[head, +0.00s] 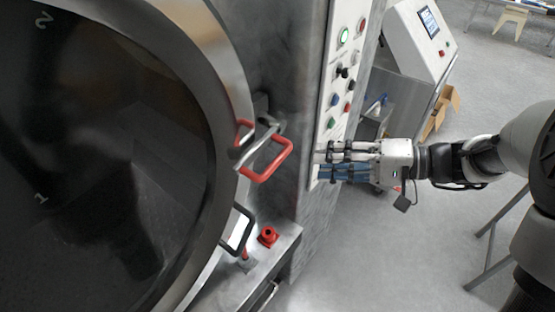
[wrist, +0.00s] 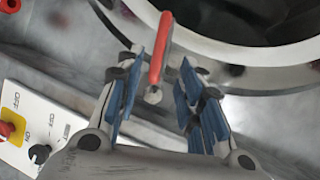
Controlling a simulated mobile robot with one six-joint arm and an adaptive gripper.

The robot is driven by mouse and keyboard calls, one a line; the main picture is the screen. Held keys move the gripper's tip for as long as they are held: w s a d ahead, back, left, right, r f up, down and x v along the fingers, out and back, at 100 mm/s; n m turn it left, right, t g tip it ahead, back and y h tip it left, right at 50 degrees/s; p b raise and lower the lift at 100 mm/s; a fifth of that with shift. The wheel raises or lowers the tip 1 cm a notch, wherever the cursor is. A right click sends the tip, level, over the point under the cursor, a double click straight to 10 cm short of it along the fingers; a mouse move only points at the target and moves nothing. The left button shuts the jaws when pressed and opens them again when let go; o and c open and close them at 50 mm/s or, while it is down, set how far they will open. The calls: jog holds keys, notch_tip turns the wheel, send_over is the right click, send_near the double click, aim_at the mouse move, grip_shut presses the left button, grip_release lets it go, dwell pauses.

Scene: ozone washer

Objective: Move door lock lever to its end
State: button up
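The round door (head: 130,150) with dark glass and a metal rim fills the left of the head view. At its right edge is a red looped handle (head: 268,160) beside a grey metal lever piece (head: 258,138); I take this assembly as the door lock lever. My gripper (head: 318,164) is to the right of the red loop, apart from it, with blue finger pads. In the wrist view my gripper (wrist: 160,88) is open, and a red bar (wrist: 159,48) shows between and beyond its fingers. I cannot tell the depth gap.
A control panel (head: 343,60) with buttons and knobs stands just behind my gripper. A black-framed handle (head: 238,228) and a red button (head: 267,236) are below the lever. A white console (head: 415,45) stands at the back. Floor at the right is mostly clear.

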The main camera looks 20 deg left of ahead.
aim_at(280, 162)
jog(key=x, duration=1.2)
jog(key=shift+d, duration=0.1)
grip_shut()
